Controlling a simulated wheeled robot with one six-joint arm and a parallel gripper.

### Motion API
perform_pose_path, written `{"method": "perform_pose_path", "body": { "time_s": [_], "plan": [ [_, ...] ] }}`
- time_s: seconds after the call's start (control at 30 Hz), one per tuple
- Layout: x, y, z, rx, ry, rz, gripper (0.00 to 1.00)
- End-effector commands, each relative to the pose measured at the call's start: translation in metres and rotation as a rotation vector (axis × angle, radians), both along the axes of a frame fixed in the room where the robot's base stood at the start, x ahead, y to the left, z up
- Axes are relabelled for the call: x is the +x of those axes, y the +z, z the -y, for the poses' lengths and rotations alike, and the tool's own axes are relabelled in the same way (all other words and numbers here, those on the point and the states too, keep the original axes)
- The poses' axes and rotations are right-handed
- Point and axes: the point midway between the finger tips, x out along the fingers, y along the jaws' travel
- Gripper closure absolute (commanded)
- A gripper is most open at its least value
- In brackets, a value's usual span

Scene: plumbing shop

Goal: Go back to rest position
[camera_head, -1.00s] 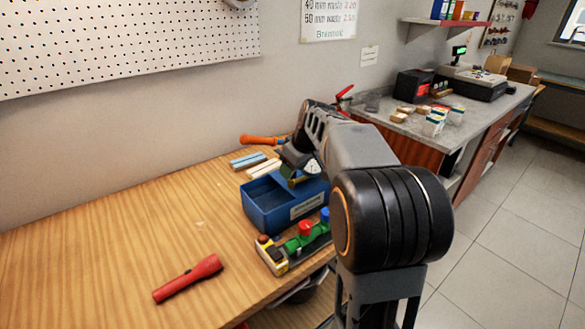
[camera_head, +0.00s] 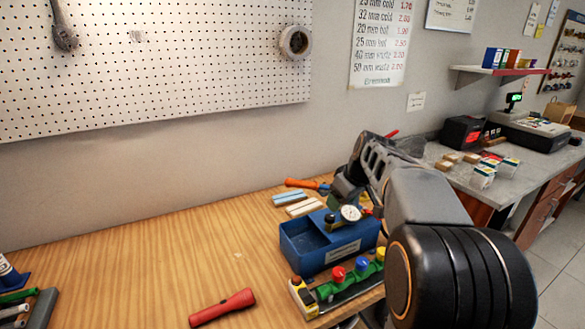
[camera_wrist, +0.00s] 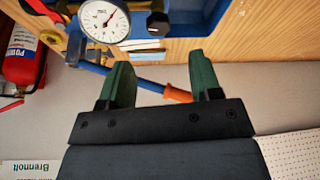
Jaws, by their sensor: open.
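My gripper (camera_wrist: 162,82) shows two green fingers spread apart with nothing held between them in the wrist view. In the head view my gripper (camera_head: 345,190) is over the back of the blue bin (camera_head: 300,257), partly hidden by my arm. A round white-faced pressure gauge (camera_head: 350,213) with brass parts is at the blue bin, just below my gripper. The gauge (camera_wrist: 104,20) also shows at the top of the wrist view, clear of the fingers.
An orange-handled tool (camera_head: 306,184) and pale blue and cream strips (camera_head: 297,204) lie behind the bin. A valve assembly (camera_head: 340,283) with coloured knobs is in front. A red flashlight (camera_head: 222,308) lies left. A red extinguisher (camera_wrist: 20,62) shows in the wrist view. The bench's middle is clear.

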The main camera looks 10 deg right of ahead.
Motion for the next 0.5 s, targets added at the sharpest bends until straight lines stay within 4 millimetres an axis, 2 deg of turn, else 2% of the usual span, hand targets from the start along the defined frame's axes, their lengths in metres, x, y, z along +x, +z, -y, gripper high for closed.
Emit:
{"method": "perform_pose_path", "body": {
  "time_s": [0.17, 0.27, 0.37, 0.5],
  "plan": [
    [0.001, 0.0, 0.0, 0.019, -0.066, -0.004, 0.42],
    [-0.006, -0.022, 0.003, 0.045, -0.203, -0.061, 0.42],
    [-0.037, -0.046, -0.007, 0.055, -0.365, -0.126, 0.42],
    [-0.091, -0.068, -0.04, 0.04, -0.505, -0.164, 0.42]
  ]
}}
